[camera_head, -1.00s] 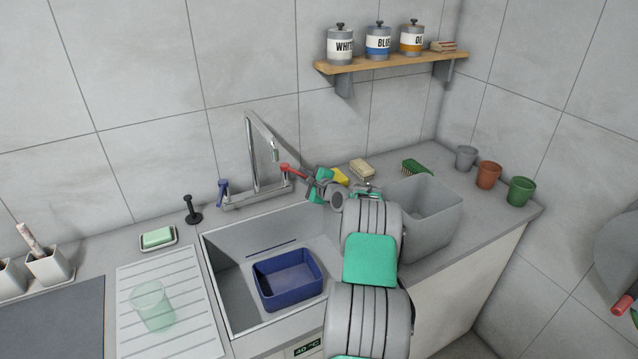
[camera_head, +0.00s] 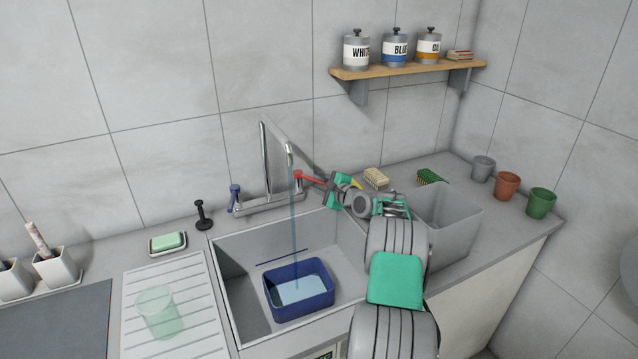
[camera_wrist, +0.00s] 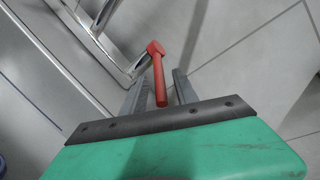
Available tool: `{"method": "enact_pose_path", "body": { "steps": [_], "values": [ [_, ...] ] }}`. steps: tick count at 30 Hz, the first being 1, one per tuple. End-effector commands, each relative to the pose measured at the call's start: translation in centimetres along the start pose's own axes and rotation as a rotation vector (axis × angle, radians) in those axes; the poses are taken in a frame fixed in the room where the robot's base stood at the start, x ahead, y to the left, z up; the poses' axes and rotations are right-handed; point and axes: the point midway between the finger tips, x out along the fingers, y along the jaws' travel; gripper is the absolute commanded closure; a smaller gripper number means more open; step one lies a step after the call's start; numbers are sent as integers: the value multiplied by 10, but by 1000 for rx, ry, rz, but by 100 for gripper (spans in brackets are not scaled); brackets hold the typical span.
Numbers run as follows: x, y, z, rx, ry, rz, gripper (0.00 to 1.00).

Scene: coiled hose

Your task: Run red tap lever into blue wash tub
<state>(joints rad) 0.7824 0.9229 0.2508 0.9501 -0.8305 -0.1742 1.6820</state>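The red tap lever (camera_head: 312,179) sticks out to the right from the tap (camera_head: 268,165) at the back of the sink. My gripper (camera_head: 328,186) is around the lever's outer end. In the wrist view the lever (camera_wrist: 158,80) lies between the two fingers of my gripper (camera_wrist: 158,84), with a gap visible on each side. A thin blue stream of water (camera_head: 294,230) falls from the spout into the blue wash tub (camera_head: 302,310). The tub stands in the sink, and pale water (camera_head: 300,290) covers its bottom.
A blue lever (camera_head: 234,198) is at the tap's left end. A grey bin (camera_head: 450,235) stands right of the sink, close to my arm. A sponge (camera_head: 376,178) and a green brush (camera_head: 431,176) lie behind. A clear green glass (camera_head: 157,312) stands on the drainboard.

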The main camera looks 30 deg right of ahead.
Motion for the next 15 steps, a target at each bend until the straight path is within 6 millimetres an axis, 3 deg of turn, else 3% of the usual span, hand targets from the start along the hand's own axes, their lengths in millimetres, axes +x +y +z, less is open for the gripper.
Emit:
{"method": "enact_pose_path", "body": {
  "steps": [5,15],
  "values": [
    [-11,-1,-1,0,1,-1,65],
    [-73,1,-1,1,2,0,65]
  ]
}}
